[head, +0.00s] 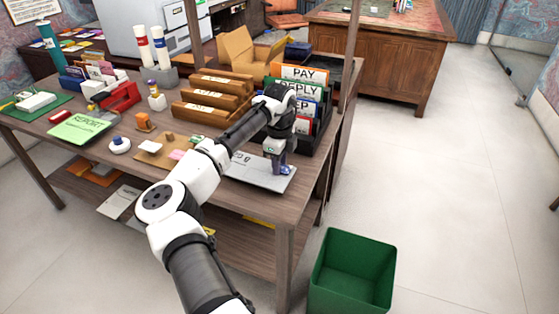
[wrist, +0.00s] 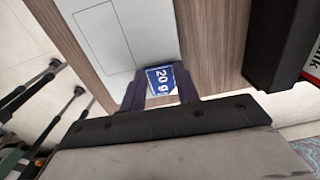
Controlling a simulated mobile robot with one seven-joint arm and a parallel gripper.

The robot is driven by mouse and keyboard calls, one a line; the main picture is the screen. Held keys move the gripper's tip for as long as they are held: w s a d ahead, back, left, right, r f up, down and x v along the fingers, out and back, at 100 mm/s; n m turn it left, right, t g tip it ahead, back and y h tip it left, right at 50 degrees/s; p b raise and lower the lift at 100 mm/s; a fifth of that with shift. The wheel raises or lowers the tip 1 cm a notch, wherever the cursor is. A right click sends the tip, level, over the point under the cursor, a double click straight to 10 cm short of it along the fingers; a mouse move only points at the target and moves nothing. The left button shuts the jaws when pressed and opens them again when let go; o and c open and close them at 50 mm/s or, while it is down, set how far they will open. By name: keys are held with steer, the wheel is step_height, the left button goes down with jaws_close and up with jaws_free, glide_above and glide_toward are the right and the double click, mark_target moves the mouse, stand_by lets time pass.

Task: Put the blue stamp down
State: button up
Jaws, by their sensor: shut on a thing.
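My gripper (head: 281,166) is over the right end of a pale grey flat board (head: 258,177) near the front right corner of the desk. In the wrist view, my gripper (wrist: 161,88) is shut on the blue stamp (wrist: 160,79), whose blue face with white marks shows between the dark fingers. The board, with thin printed outlines, also shows in the wrist view (wrist: 112,35). The stamp is mostly hidden by the fingers in the head view. I cannot tell whether its base touches the board.
A black rack of upright cards (head: 300,72) marked PAY and REPLY stands just behind my gripper. Wooden trays (head: 205,107) stand left of it. A tan mat (head: 150,158) with small items lies left of the board. A green bin (head: 352,270) stands on the floor.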

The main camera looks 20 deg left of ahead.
steer(key=o, duration=0.9)
steer(key=shift+s+f, duration=0.15)
steer(key=shift+f, duration=0.6)
steer(key=shift+r, duration=0.15)
step_height(320, 180, up, 13)
steer(key=shift+r+b, duration=0.15)
steer(key=shift+b, duration=0.5)
